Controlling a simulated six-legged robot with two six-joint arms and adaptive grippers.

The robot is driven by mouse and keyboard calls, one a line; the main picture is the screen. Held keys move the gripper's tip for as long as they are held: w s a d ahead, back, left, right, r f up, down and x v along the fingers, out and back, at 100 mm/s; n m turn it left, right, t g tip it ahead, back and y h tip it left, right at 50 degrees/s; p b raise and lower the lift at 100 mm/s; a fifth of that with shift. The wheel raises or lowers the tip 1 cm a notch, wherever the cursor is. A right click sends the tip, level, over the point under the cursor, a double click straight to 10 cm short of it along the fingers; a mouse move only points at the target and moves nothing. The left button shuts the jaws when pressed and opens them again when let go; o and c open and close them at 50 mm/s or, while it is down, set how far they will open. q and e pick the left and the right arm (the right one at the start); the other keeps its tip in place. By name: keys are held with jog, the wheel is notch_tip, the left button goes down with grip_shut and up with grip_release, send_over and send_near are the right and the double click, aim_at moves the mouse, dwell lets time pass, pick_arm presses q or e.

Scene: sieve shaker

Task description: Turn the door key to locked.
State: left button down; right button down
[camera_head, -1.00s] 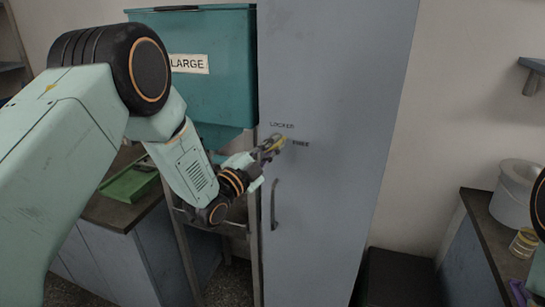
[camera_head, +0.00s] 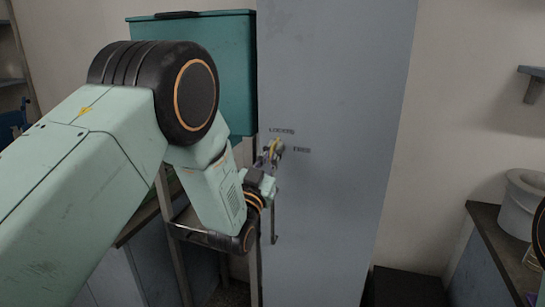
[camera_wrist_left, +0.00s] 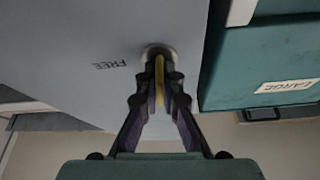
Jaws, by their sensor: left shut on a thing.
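The yellow door key (camera_head: 275,146) sits in its round lock on the tall grey-blue cabinet door (camera_head: 330,60). A "LOCKED" label (camera_head: 281,131) is above the key and a "FREE" label (camera_head: 301,150) is to its right. My left gripper (camera_head: 271,154) is shut on the key. In the left wrist view the key (camera_wrist_left: 159,75) shows as a yellow strip between the fingertips of my left gripper (camera_wrist_left: 158,92), in front of the lock plate. The key stands near upright, tilted slightly right at its top. My right gripper is out of view.
The door handle (camera_head: 273,222) is below the key, partly behind my left arm. A teal bin (camera_head: 230,45) hangs left of the door, with a metal frame below. A counter with a white container (camera_head: 520,203) stands at the right.

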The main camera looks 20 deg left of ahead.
pick_arm(q)
jog(key=shift+n+y, duration=0.6)
jog(key=shift+n, duration=0.8)
jog(key=c, duration=1.5)
grip_release()
jog(key=v, duration=1.2)
